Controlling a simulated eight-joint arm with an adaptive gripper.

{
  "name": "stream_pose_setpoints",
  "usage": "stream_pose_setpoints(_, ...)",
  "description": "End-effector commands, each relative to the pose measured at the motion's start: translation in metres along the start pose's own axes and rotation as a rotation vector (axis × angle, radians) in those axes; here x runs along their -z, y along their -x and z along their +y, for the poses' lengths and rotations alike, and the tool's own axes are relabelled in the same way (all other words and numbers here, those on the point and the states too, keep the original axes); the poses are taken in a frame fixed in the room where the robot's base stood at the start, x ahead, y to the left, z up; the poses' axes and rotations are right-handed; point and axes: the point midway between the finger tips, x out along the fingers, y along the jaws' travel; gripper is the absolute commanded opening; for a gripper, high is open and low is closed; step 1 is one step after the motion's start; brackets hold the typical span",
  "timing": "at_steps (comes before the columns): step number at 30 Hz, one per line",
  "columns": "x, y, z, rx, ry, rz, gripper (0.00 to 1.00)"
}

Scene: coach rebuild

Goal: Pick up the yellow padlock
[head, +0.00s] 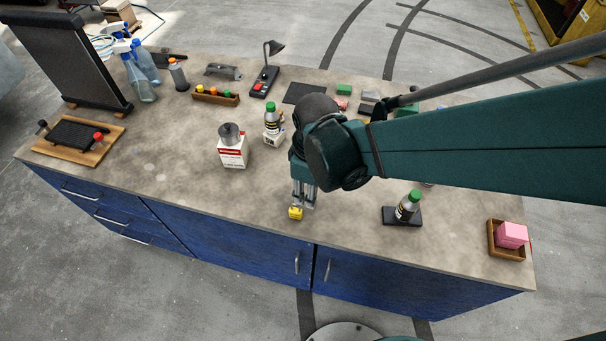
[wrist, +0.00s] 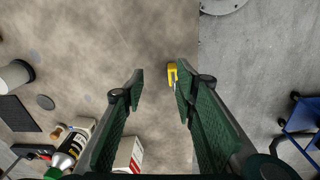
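The yellow padlock (head: 295,213) sits near the front edge of the worktop, just below my gripper (head: 304,200) in the head view. In the wrist view, the padlock (wrist: 172,75) shows beside the tip of the right finger, partly hidden by it. My gripper (wrist: 160,82) is open with nothing between its fingers that I can see. The padlock is not centred in the gap but lies toward the right finger. I cannot tell whether that finger touches it.
A white box with a grey cylinder on top (head: 233,153) and a green-capped bottle (head: 271,120) stand left of my arm. Another green-capped bottle (head: 408,206) on a dark base stands right. A wooden tray (head: 493,243) holds a pink block. The worktop left of the padlock is clear.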

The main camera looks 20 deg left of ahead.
Motion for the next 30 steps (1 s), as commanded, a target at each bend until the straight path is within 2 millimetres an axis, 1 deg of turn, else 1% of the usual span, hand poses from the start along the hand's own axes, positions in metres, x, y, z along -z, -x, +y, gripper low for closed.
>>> stream_pose_setpoints(1, 0.007, -0.007, -0.005, 0.009, 0.030, -0.008, 0.29)
stream_pose_setpoints(3, 0.014, -0.014, -0.011, 0.019, 0.068, -0.017, 0.29)
stream_pose_setpoints(9, 0.024, -0.026, -0.022, 0.038, 0.132, -0.034, 0.29)
stream_pose_setpoints(23, 0.025, -0.028, -0.024, 0.042, 0.143, -0.037, 0.29)
stream_pose_setpoints(30, 0.025, -0.040, -0.024, 0.042, 0.142, -0.037, 0.29)
